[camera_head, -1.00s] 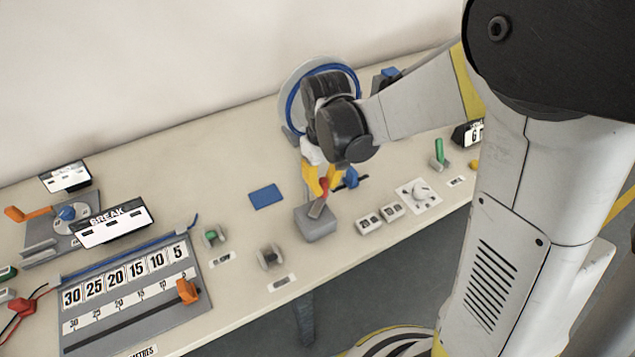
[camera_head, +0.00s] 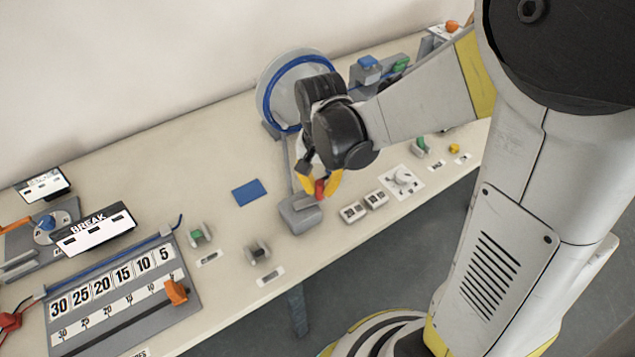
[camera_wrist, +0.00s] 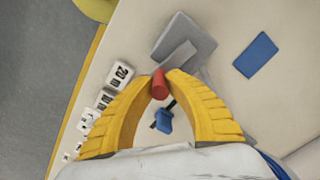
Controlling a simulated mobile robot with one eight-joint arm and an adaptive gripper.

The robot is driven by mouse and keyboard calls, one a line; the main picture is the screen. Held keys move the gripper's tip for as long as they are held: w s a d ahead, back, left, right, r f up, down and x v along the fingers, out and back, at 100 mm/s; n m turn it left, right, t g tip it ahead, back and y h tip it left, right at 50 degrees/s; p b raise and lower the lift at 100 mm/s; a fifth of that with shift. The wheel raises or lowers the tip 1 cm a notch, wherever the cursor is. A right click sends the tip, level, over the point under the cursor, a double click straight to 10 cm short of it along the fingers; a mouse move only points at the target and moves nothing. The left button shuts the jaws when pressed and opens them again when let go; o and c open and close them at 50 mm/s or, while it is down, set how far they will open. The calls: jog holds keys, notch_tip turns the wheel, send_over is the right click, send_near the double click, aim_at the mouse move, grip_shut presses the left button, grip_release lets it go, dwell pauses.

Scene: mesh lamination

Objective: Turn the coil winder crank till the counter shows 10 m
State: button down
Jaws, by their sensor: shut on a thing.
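My gripper (camera_head: 319,188) is shut on the red crank handle (camera_head: 320,190). In the wrist view the red handle (camera_wrist: 160,84) sits between the two yellow fingertips (camera_wrist: 160,80). A grey crank arm (camera_wrist: 180,57) lies beside it over the grey box (camera_wrist: 187,36), which also stands on the bench in the head view (camera_head: 300,219). Behind my wrist, the winder's round disc (camera_head: 272,92) carries a coil of blue line (camera_head: 268,108). My wrist hides part of the disc. I cannot make out a counter reading.
White blocks (camera_head: 352,212) stand right of the box, one marked 20 m in the wrist view. A blue pad (camera_head: 246,192) lies to its left. A numbered board (camera_head: 110,290) and a BREAK sign (camera_head: 92,230) are further left. A blue-and-black piece (camera_wrist: 164,120) shows below the fingers.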

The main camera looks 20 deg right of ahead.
jog(key=shift+s+m, duration=0.35)
jog(key=shift+m, duration=0.35)
jog(key=c, duration=1.3)
grip_release()
jog(key=shift+r, duration=0.1)
notch_tip(320, 180, up, 12)
jog(key=shift+f, duration=0.1)
